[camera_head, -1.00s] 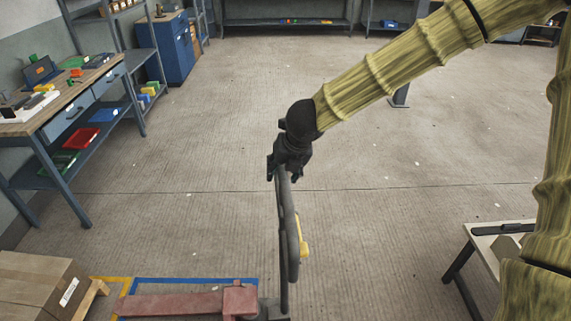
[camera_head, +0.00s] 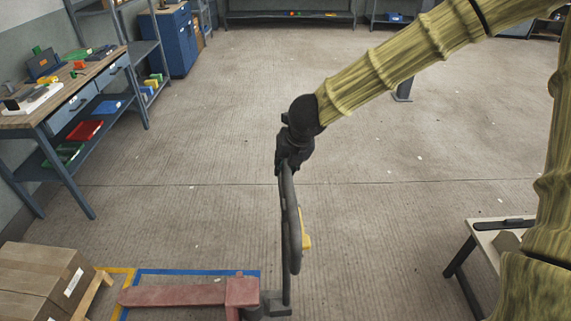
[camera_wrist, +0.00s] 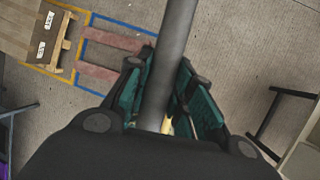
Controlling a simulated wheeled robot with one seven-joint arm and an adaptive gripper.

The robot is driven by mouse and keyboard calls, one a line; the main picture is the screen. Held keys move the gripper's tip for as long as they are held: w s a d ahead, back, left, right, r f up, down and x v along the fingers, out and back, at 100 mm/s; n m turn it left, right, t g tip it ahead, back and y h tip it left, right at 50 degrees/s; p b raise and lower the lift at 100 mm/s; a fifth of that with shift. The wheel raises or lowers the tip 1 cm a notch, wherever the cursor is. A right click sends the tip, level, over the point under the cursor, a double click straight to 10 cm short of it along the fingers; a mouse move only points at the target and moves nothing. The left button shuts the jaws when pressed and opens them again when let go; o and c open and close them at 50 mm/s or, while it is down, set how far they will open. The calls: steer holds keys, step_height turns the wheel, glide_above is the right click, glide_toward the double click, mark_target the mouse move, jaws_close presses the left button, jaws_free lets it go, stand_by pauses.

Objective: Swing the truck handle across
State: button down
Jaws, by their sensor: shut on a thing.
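The truck handle (camera_head: 284,235) is a dark loop on a near-upright bar with a yellow part (camera_head: 306,241) on its right side. It rises from the base of the red pallet truck (camera_head: 180,296), whose forks point left. My gripper (camera_head: 291,158) is at the top of the handle and shut on it. In the wrist view the grey handle bar (camera_wrist: 172,60) runs between the teal finger pads of my gripper (camera_wrist: 165,95). The fingers hide part of the bar.
Blue and yellow floor lines (camera_head: 190,272) frame the forks. A pallet with cardboard boxes (camera_head: 40,278) stands at the lower left. A workbench (camera_head: 70,95) is at the left and a small table (camera_head: 500,238) at the lower right. The middle floor is clear.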

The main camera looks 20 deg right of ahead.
steer(key=shift+f+b, duration=0.1)
steer(key=shift+b, duration=0.2)
steer(key=shift+s+f+m+b, duration=0.15)
steer(key=shift+m+b, duration=0.15)
steer(key=shift+b, duration=0.25)
steer(key=shift+s+d+m+h+b, duration=0.1)
steer(key=shift+s+m+h+b, duration=0.4)
steer(key=shift+s+m+b, duration=0.55)
steer(key=shift+b, duration=0.6)
steer(key=shift+s+m+b, duration=0.15)
steer(key=shift+m+b, duration=0.1)
steer(key=shift+b, duration=0.05)
